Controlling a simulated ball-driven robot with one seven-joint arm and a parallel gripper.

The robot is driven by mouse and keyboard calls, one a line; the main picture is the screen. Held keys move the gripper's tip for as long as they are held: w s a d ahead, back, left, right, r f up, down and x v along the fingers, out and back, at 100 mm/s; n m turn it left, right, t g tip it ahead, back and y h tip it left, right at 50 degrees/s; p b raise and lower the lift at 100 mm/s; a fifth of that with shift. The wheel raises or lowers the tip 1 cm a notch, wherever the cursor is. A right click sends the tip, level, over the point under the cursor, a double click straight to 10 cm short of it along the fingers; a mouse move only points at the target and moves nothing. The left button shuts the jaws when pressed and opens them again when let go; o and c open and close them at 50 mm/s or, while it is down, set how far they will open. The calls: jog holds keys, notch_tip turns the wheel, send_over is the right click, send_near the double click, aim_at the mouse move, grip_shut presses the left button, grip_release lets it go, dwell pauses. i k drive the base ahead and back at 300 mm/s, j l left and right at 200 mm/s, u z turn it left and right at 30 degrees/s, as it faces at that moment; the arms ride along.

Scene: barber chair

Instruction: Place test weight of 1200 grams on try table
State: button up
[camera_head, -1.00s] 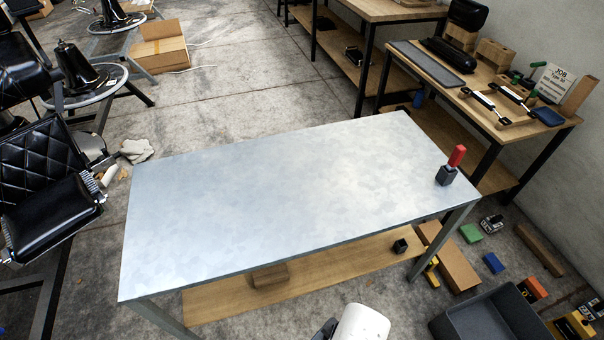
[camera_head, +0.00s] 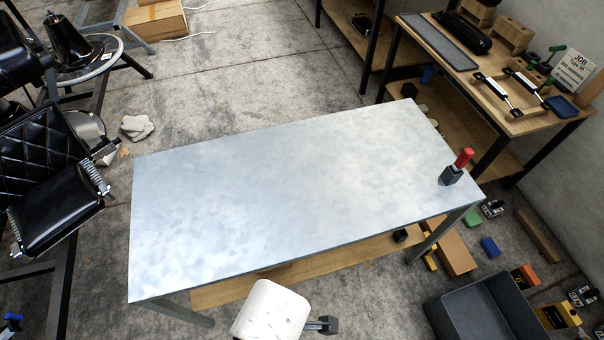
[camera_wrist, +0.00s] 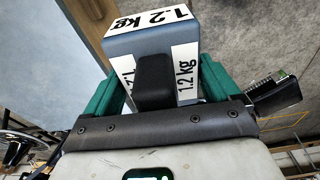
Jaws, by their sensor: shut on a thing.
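A grey-blue test weight (camera_wrist: 140,42) with white "1.2 kg" labels shows in the wrist view. My gripper (camera_wrist: 158,82) has its green fingers on either side of it and is shut on it. A black pad in front hides part of the weight. In the head view, the metal-topped table, probably the try table (camera_head: 290,190), stands in the middle, its top mostly bare. My white arm shows at its front edge, with a small dark part at its right; I cannot tell whether this is the weight or my gripper.
A dark block with a red top (camera_head: 463,160) stands at the table's right corner. A wooden bench (camera_head: 510,125) with tools is at the back right. A dark crate (camera_head: 480,310) and several coloured blocks lie on the floor at right. A black barber chair (camera_head: 45,190) is at left.

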aim_at(302, 176)
jog(key=i, duration=1.15)
